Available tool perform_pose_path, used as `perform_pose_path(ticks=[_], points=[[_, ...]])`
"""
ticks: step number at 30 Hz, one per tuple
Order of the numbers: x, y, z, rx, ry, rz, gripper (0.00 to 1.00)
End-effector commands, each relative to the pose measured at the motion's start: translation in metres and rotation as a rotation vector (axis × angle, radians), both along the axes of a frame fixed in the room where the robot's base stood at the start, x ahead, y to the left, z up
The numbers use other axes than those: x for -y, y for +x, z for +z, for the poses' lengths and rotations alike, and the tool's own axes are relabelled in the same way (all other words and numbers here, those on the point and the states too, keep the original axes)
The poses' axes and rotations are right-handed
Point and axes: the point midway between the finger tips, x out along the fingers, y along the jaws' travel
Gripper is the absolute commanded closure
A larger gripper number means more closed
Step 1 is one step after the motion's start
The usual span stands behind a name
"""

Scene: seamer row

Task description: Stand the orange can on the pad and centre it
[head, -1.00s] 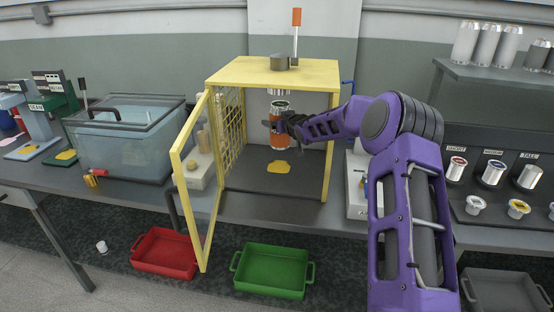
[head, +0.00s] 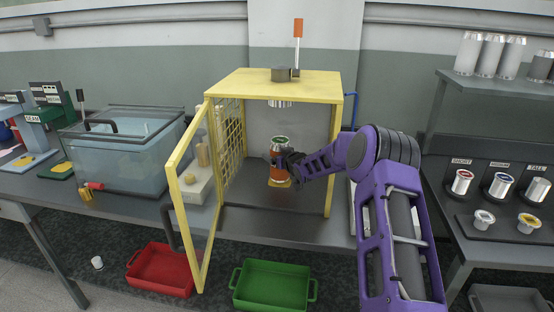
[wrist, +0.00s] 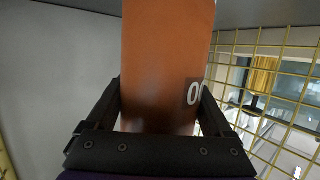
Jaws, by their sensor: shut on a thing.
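The orange can (head: 276,164) is upright inside the yellow cage, with a green and silver top. My gripper (head: 284,160) is shut around it from the right. In the wrist view the orange can (wrist: 166,65) fills the space between the dark jaws of my gripper (wrist: 160,125), with part of a black label showing. The yellow pad (head: 279,184) lies on the cage floor under the can, mostly covered by it. Whether the can touches the pad, and how well it is centred, I cannot tell.
The yellow cage (head: 273,83) has its door (head: 188,200) swung open at the left. A silver press head (head: 281,104) hangs above the can. A water tank (head: 125,150) stands left. Red (head: 162,270) and green (head: 274,285) trays lie below the bench.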

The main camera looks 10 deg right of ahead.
Motion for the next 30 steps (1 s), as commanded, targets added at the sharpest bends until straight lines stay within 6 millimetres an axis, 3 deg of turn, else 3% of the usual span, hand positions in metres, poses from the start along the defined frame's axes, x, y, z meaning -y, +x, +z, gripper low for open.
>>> perform_pose_path(ticks=[12, 13, 15, 25, 30], points=[[0.0, 0.001, -0.008, 0.007, 0.001, -0.001, 1.0], [0.0, 0.0, -0.01, 0.002, 0.0, -0.001, 0.13], [0.0, 0.0, -0.009, 0.002, 0.0, -0.001, 0.0], [0.0, 0.0, -0.004, 0.002, -0.001, -0.001, 0.0], [0.006, -0.016, 0.0, 0.001, -0.001, -0.001, 0.0]])
